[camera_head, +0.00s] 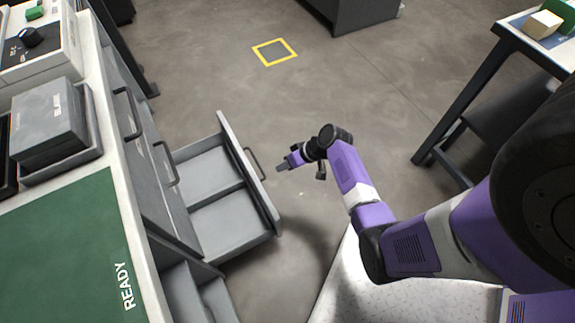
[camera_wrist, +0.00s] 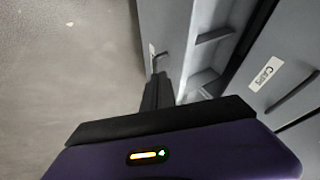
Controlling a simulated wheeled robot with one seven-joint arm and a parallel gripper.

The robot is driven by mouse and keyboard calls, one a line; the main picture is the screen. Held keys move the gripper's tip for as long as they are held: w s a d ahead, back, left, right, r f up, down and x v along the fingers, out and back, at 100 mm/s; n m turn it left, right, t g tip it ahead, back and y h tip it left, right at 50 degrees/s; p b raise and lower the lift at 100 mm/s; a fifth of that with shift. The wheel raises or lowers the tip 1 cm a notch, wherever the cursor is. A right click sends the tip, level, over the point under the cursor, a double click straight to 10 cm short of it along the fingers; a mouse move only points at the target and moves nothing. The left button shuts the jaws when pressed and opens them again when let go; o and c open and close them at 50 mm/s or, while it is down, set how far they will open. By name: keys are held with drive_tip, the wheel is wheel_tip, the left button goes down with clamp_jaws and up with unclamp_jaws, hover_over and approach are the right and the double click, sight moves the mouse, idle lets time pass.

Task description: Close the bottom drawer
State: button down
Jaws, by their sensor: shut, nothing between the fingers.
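The grey drawer (camera_head: 222,222) is pulled far out of the cabinet, below closed fronts with handles. It is empty, with a divider across its inside. Its front panel (camera_head: 240,160) carries a dark bar handle (camera_head: 255,163). My gripper (camera_head: 279,168) is shut and empty, outside the drawer, just right of the front panel and handle. In the wrist view the shut fingers (camera_wrist: 157,92) point toward the drawer's front panel (camera_wrist: 162,28); whether they touch it I cannot tell. The drawer's divider (camera_wrist: 213,34) shows beyond.
The cabinet (camera_head: 150,175) carries a worktop with a green READY mat (camera_head: 65,250) and a grey box (camera_head: 48,118). A label reading CAPS (camera_wrist: 265,73) is on a cabinet front. A dark-legged table (camera_head: 455,115) stands at the right. The floor beyond the drawer is clear.

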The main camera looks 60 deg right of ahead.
drive_tip(key=w+a+f+b, duration=0.1)
drive_tip(key=w+a+f, duration=0.2)
drive_tip(key=w+a, duration=0.1)
drive_tip(key=shift+w+f, duration=0.3)
drive_tip(key=shift+w, duration=0.1)
drive_tip(key=shift+a, duration=0.1)
drive_tip(key=w+a, duration=0.6)
drive_tip(key=a, duration=0.3)
drive_tip(key=w+a+p, duration=0.1)
drive_tip(key=w+a, duration=0.5)
drive_tip(key=a, duration=0.3)
drive_tip(key=shift+w+a, duration=0.3)
